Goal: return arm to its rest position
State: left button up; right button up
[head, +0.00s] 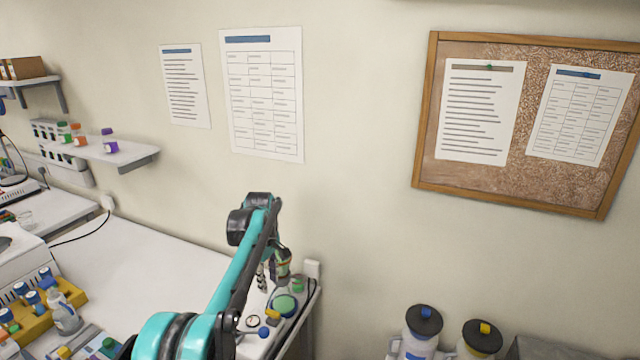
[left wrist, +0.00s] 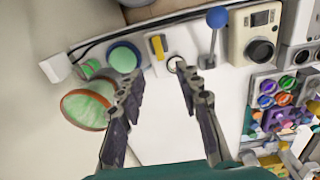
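My left arm (head: 235,275) is teal and black and reaches up from the bottom of the head view, with its wrist bent down over the right end of the white bench. In the left wrist view my left gripper (left wrist: 157,95) has its two dark fingers spread apart, with nothing between them. In the head view the gripper (head: 264,275) is small and partly hidden by the arm. A round green thing with an orange-brown rim (left wrist: 88,108) lies just left of the left finger; I cannot tell whether they touch. My right gripper is in neither view.
Below the gripper are a green disc (left wrist: 124,57), a yellow switch (left wrist: 157,46) and a blue-knobbed lever (left wrist: 217,17). A yellow rack (head: 38,318) with blue-capped bottles stands at the left. Two dark-lidded containers (head: 421,325) (head: 481,338) are at bottom right. Mid-bench is clear.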

pick_arm(q)
jog(key=s+r+m+t+b, duration=0.2)
jog(key=s+m, duration=0.1)
jog(key=s, duration=0.6)
jog(key=s+r+m+t+b, duration=0.1)
jog(key=s+r+m+b, duration=0.2)
jog(key=s, duration=0.5)
jog(key=s+f+m+t+b, duration=0.1)
jog(key=s+f+m+t, duration=0.1)
jog(key=s+f, duration=0.4)
jog(key=s+d+f+m+t+b, duration=0.1)
jog(key=s+f+m, duration=0.4)
jog(key=s, duration=0.7)
jog(key=shift+s+d+f+m+t, duration=0.25)
jog(key=shift+s+f+m+t, duration=0.1)
jog(key=shift+f+t, duration=0.15)
